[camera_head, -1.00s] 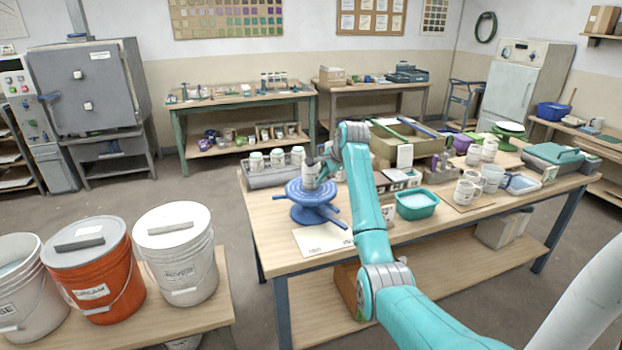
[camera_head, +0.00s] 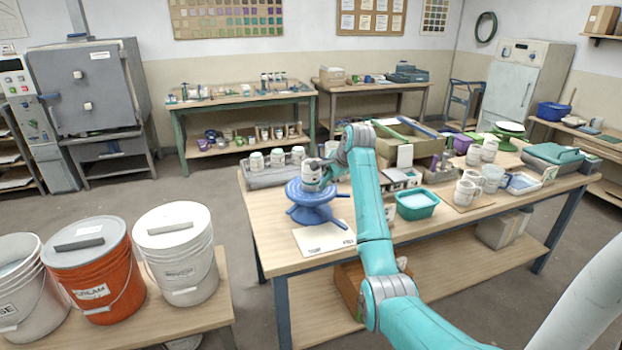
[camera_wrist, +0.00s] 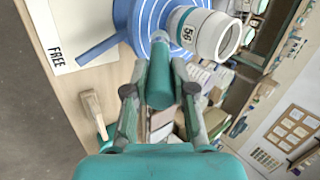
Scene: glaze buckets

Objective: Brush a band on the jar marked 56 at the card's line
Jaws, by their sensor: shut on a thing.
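The white jar marked 56 (camera_head: 311,174) stands on the blue banding wheel (camera_head: 314,197) at the left end of the table. In the wrist view the jar (camera_wrist: 216,38) shows its 56 label and a thin teal stripe around it near the wheel end. My gripper (camera_wrist: 158,92) is shut on a teal cylindrical handle (camera_wrist: 160,72), probably the brush. The handle's far end is close to the jar and wheel; its tip is hidden, so I cannot tell if it touches. A white card (camera_head: 322,239) lies on the table before the wheel; its line is too small to read.
A grey tray of pale-lidded jars (camera_head: 262,178) stands behind the wheel. A teal basin (camera_head: 417,204) and several mugs (camera_head: 466,190) stand to the right. Glaze buckets (camera_head: 180,255) stand on a separate low bench at left. The table's front left is clear apart from the card.

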